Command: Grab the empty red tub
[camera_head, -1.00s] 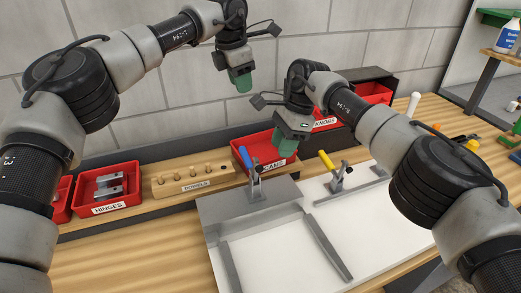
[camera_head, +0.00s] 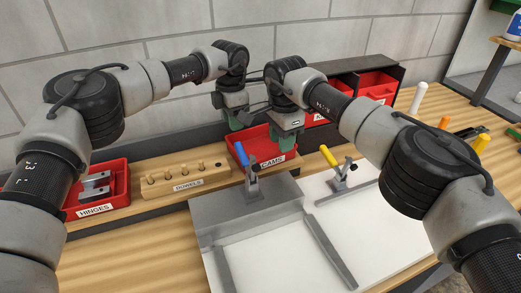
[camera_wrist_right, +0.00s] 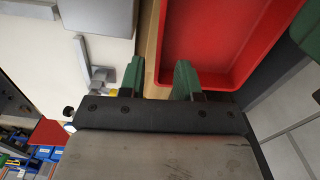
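The red tub labelled CAMS (camera_head: 272,160) sits at the back of the bench, and its visible inside is empty. It also shows in the right wrist view (camera_wrist_right: 215,45), with a bare red floor. My right gripper (camera_head: 287,141) is over the tub's right part. In the right wrist view its two green fingers (camera_wrist_right: 160,80) are apart, one on either side of the tub's near wall in the picture; contact is unclear. My left gripper (camera_head: 237,121) is low at the tub's back left; its finger gap is hard to see. A green finger also shows at the right wrist view's upper right edge.
A wooden dowel block (camera_head: 188,178) and a red HINGES tub (camera_head: 98,195) stand to the left. More red tubs (camera_head: 376,84) stand to the right. Blue-handled (camera_head: 240,153) and yellow-handled (camera_head: 328,156) clamps stand in front, on a white and grey board fixture (camera_head: 265,258).

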